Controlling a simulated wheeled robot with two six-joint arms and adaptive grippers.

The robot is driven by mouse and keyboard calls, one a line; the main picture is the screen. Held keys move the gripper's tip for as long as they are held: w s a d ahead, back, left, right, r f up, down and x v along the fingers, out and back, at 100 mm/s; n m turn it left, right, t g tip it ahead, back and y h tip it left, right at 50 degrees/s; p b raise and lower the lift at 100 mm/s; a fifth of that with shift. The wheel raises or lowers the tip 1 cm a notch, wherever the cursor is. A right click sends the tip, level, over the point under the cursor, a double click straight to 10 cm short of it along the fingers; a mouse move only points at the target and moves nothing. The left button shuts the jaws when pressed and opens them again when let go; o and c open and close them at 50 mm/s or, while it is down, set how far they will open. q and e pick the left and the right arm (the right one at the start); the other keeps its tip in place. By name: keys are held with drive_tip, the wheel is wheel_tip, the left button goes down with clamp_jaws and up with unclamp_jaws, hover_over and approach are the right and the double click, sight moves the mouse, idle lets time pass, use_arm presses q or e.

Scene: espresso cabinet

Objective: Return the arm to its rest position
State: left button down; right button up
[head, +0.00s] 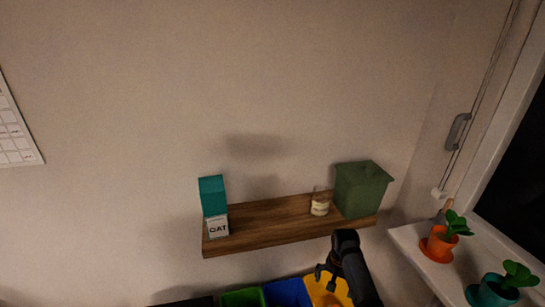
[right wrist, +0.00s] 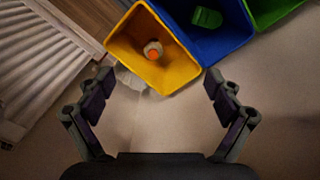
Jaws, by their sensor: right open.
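My right arm comes in at the bottom of the head view, and its gripper (head: 327,276) is in front of and below the wall shelf, over the yellow bin (head: 322,292). In the right wrist view my right gripper (right wrist: 160,90) has its two fingers spread wide with nothing between them. The yellow bin (right wrist: 152,50) lies just beyond the fingertips there, with a small item with an orange top (right wrist: 153,50) inside it. My left gripper is in neither view.
A wooden shelf (head: 270,228) holds an oat carton (head: 214,207), a small jar (head: 320,204) and a green box (head: 360,190). Blue (head: 287,293) and green (head: 243,298) bins stand beside the yellow one. Potted plants (head: 441,241) are on the right sill. A radiator (right wrist: 40,60) is at the left.

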drive_tip(key=s+d+f+n, duration=0.2)
drive_tip(key=s+f, duration=0.7)
drive_tip(key=f, duration=0.3)
drive_tip(key=s+d+f+n, duration=0.1)
drive_tip(key=s+f, duration=0.7)
drive_tip(key=f, duration=0.3)
drive_tip(key=s+d+f+n, duration=0.1)
drive_tip(key=s+f, duration=0.2)
drive_tip(key=s, duration=0.6)
drive_tip(key=s+d+f+n, duration=0.1)
drive_tip(key=s+f, duration=0.3)
drive_tip(key=s, duration=0.6)
drive_tip(key=s+d+f+n+t, duration=0.1)
drive_tip(key=s+f+n, duration=0.1)
drive_tip(key=s, duration=0.7)
drive_tip(key=shift+s+d+f+h, duration=0.25)
drive_tip(key=shift+d+f+h, duration=0.1)
drive_tip(key=shift+f, duration=0.55)
drive_tip(key=shift+w+d, duration=0.25)
drive_tip(key=shift+w, duration=0.1)
drive_tip(key=shift+s+a, duration=0.2)
drive_tip(key=shift+s, duration=0.1)
